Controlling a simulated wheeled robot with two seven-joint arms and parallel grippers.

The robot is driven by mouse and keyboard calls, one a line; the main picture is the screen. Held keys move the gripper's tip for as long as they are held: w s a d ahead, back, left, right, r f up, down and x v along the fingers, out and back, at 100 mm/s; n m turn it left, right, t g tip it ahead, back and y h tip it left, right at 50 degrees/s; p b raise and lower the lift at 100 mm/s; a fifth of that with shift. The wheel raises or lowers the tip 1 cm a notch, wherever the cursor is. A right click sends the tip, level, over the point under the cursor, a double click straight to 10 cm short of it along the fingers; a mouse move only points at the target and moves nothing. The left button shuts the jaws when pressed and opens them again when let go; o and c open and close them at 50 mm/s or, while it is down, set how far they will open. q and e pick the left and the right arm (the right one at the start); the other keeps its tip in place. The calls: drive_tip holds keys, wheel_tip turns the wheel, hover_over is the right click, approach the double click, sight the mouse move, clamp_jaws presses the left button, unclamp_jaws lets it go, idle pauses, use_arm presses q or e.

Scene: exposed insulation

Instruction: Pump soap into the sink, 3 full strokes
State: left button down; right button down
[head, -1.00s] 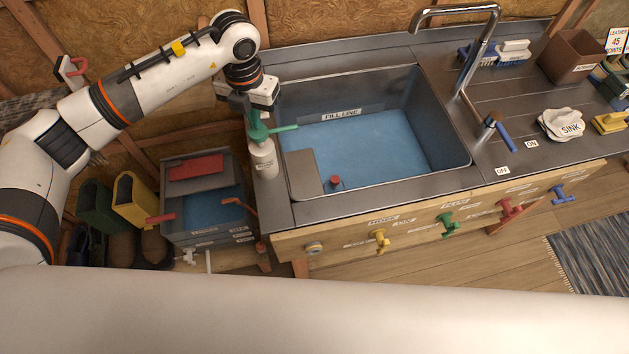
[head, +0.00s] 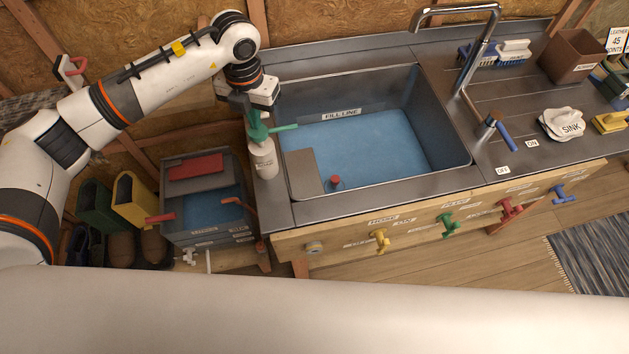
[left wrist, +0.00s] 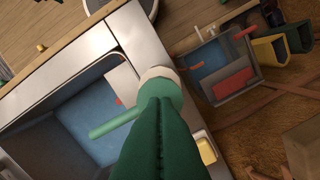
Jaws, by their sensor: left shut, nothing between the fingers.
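The soap bottle (head: 263,160) is white with a green pump head (head: 259,130). It stands upright on the counter at the left rim of the sink. Its green nozzle (head: 284,127) points right, over the edge of the blue-bottomed sink basin (head: 370,145). My left gripper (head: 248,112) is shut and empty, right at the top of the pump head. In the left wrist view its dark green fingers (left wrist: 160,105) are pressed together, with the lighter nozzle (left wrist: 113,124) sticking out beyond them. Whether the fingertips touch the pump is hard to tell. My right gripper is not in view.
A chrome faucet (head: 480,50) stands behind the sink, with a blue-handled lever (head: 497,130) at right. A red plug (head: 335,182) sits in the basin. Colored valve handles line the front panel. A grey bin (head: 205,205) and boots stand at the left.

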use_arm(q)
drive_tip(key=shift+f+b, duration=1.7)
drive_tip(key=shift+f, duration=0.25)
drive_tip(key=shift+r, duration=0.1)
drive_tip(key=shift+r+p, duration=1.05)
drive_tip(key=shift+r, duration=1)
drive_tip(key=shift+f, duration=0.2)
